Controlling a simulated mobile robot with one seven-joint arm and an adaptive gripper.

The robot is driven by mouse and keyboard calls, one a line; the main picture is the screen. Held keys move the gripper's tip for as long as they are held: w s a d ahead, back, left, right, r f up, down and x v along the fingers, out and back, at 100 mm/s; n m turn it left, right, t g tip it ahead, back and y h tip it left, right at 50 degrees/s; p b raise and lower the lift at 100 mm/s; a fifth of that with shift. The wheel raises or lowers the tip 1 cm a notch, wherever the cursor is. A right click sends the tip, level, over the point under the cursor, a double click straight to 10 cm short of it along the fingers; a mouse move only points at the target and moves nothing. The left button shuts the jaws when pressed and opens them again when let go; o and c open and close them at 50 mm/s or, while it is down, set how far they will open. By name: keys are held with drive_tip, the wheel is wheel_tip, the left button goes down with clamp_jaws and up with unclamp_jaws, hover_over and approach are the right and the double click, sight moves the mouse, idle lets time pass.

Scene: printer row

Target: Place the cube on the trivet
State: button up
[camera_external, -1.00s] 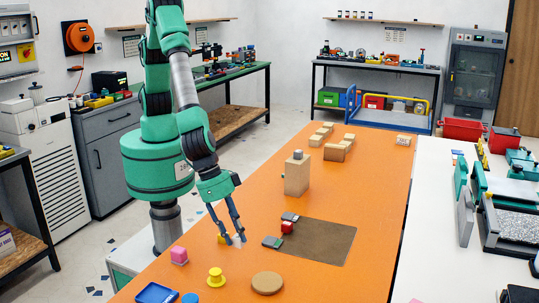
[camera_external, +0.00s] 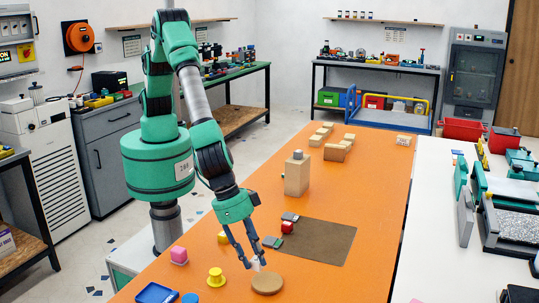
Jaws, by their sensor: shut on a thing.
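The trivet is a round tan wooden disc (camera_external: 267,284) lying flat on the orange table. My gripper (camera_external: 254,265) is shut on a small whitish cube (camera_external: 256,264), which shows between the fingertips. The fingers partly hide the cube. The gripper points down, right by the trivet's upper left edge in the picture. I cannot tell whether the cube is over the trivet's rim or just behind it, or how high it is.
A yellow block (camera_external: 223,237) is behind. A tall wooden block (camera_external: 297,175) stands farther back.

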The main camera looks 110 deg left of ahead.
sight(254, 265)
drive_tip(key=shift+f, duration=0.1)
drive_tip(key=shift+f+b, duration=0.35)
drive_tip(key=shift+f, duration=1.25)
drive_tip(key=shift+f, duration=0.2)
drive_tip(key=o, duration=1)
drive_tip(key=shift+r, duration=0.25)
drive_tip(key=shift+s+r, duration=0.1)
drive_tip(key=shift+r, duration=0.1)
drive_tip(key=p+v, duration=0.1)
drive_tip(key=v, duration=1)
drive_tip(key=shift+r, duration=0.2)
